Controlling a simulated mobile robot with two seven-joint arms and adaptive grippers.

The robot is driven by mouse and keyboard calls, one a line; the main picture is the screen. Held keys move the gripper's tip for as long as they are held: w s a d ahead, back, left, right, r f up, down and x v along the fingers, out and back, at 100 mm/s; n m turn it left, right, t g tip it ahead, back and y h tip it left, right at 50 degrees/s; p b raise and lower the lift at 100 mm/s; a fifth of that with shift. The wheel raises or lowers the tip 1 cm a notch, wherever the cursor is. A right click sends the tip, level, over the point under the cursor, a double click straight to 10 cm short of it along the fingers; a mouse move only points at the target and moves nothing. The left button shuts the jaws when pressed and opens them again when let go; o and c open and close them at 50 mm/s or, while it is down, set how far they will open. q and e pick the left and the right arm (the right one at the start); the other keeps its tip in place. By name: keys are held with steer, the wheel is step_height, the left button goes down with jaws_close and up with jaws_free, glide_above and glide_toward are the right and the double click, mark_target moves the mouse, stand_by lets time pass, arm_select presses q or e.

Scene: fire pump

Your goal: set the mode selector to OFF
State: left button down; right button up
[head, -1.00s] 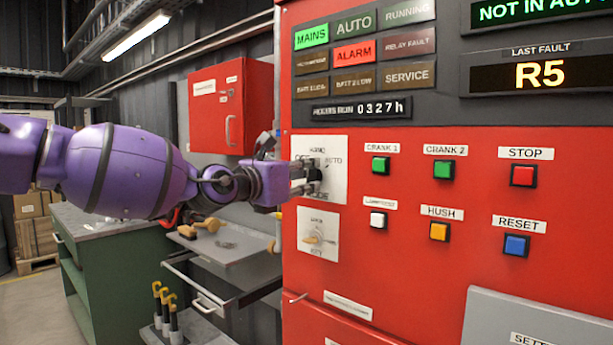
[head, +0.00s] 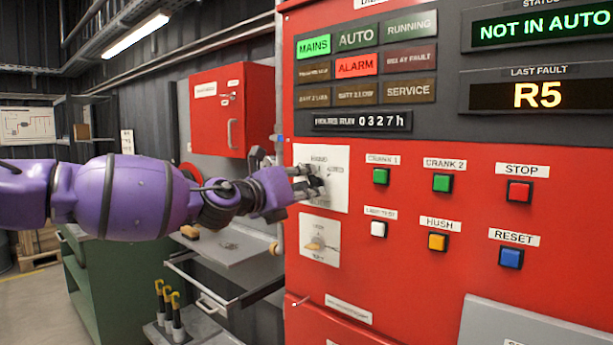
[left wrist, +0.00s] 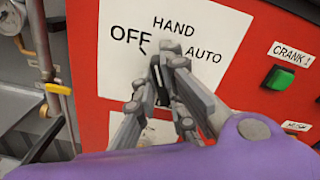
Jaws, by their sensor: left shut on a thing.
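The mode selector is a dark knob (left wrist: 159,80) on a white plate (head: 335,200) of the red pump panel. The plate is lettered OFF at the left, HAND at the top and AUTO at the right in the left wrist view (left wrist: 205,20). My left gripper (head: 312,180) is at the plate, shut on the knob with one finger on each side; its fingers also show in the left wrist view (left wrist: 162,70). The knob is mostly hidden between them. It seems to point roughly up, near HAND, but its exact setting is unclear. My right gripper is not in view.
A key switch plate (head: 333,228) sits just below the selector. CRANK 1 (head: 381,176) and a white button (head: 378,229) are close on the right. A red wall box (head: 215,105) and a grey shelf (head: 240,255) are left of the panel.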

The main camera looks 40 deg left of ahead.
mark_target(318, 139)
arm_select(q)
steer(key=n+p, duration=0.1)
steer(key=n, duration=0.2)
steer(key=shift+r, duration=0.1)
steer(key=shift+a+n+p, duration=0.1)
steer(key=shift+n+p, duration=0.5)
steer(key=shift+n, duration=0.1)
steer(key=shift+f, duration=0.2)
steer(key=c, duration=1.8)
jaws_free()
steer(key=shift+r, duration=5.05)
